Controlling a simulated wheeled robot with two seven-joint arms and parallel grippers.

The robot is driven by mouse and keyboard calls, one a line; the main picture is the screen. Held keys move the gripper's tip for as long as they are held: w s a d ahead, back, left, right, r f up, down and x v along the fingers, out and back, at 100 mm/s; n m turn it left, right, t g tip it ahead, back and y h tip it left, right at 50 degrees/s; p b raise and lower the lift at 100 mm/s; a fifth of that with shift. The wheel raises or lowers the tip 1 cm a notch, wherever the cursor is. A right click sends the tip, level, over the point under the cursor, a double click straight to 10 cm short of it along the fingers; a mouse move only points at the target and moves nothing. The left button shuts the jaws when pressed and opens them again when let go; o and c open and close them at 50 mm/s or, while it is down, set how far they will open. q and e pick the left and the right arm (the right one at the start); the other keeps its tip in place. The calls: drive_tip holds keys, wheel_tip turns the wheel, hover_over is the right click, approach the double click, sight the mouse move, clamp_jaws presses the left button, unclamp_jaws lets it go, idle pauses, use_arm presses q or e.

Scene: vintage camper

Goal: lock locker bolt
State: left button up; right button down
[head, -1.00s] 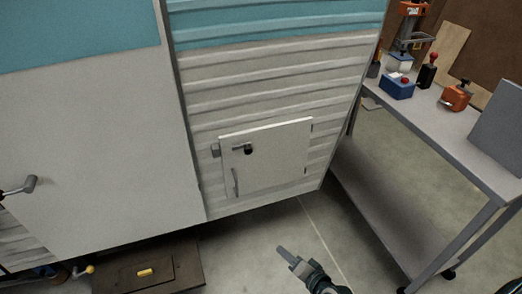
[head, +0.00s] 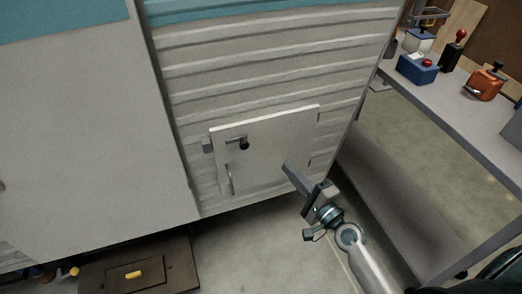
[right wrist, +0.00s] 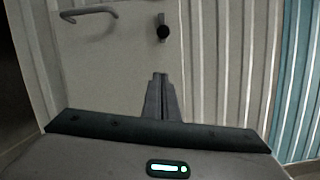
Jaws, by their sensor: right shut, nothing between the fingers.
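The locker door (head: 275,150) is a pale square panel, closed, low on the camper's ribbed side. Its bolt (head: 238,142) is a short bar with a dark round knob near the door's upper left, beside a small grey keeper (head: 207,145) on the wall. Whether the bar enters the keeper is too small to tell. In the right wrist view the bolt knob (right wrist: 162,32) is ahead of the fingertips. My right gripper (head: 287,166) is shut and empty, in front of the door's lower right, apart from the knob. My left gripper is out of view.
A curved door handle (head: 229,180) sits below the bolt; it also shows in the right wrist view (right wrist: 88,12). A grey workbench (head: 450,120) with several tools stands at right. A brown step box (head: 150,270) lies at lower left. Floor between is clear.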

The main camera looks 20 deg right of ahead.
drive_tip(key=shift+w, duration=0.1)
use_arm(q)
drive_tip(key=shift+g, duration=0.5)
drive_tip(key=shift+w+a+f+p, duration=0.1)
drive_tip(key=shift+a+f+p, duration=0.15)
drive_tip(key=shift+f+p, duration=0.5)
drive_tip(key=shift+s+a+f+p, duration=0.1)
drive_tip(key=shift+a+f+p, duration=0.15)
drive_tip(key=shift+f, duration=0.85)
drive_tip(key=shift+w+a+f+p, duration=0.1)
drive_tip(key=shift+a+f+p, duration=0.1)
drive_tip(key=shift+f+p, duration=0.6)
use_arm(e)
drive_tip(key=w+a+r, duration=0.1)
drive_tip(key=w+a, duration=0.5)
drive_tip(key=w, duration=0.3)
drive_tip(key=shift+w+a+r, duration=0.15)
drive_tip(key=shift+a+r, duration=0.05)
drive_tip(key=shift+a, duration=0.1)
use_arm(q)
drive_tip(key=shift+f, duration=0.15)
use_arm(e)
drive_tip(key=shift+a, duration=0.1)
